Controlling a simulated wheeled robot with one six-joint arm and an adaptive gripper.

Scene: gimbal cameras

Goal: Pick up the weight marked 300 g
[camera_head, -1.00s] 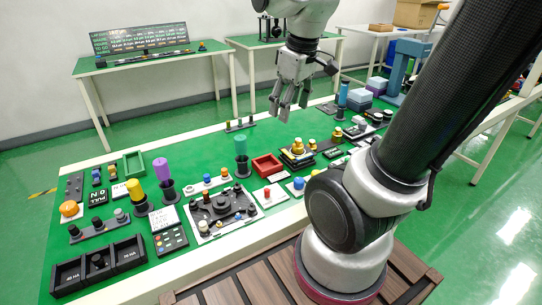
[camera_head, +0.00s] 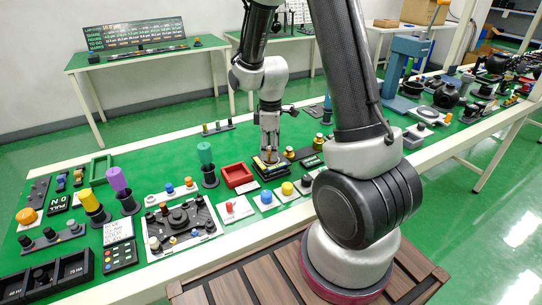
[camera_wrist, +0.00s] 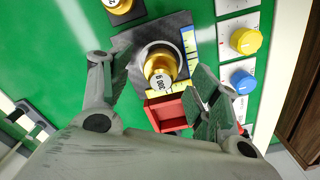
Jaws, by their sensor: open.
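A gold weight (camera_wrist: 160,65) with a white label stands on a dark square base in the wrist view. Its label is tilted and only partly legible; it seems to end in zeros. My gripper (camera_wrist: 155,82) is open, with one finger to each side of the weight and a gap between them. In the head view my gripper (camera_head: 269,150) points down over the dark base, and its fingers mostly hide the weight there. Another gold weight (camera_wrist: 118,4) is cut off by the top edge of the wrist view.
A red tray (camera_head: 238,175) sits close to the left of the base. Blue (camera_head: 266,196) and yellow (camera_head: 287,188) knobs stand in front. More gold weights (camera_head: 318,140) stand to the right. A green cylinder (camera_head: 205,153) stands upright left of my gripper.

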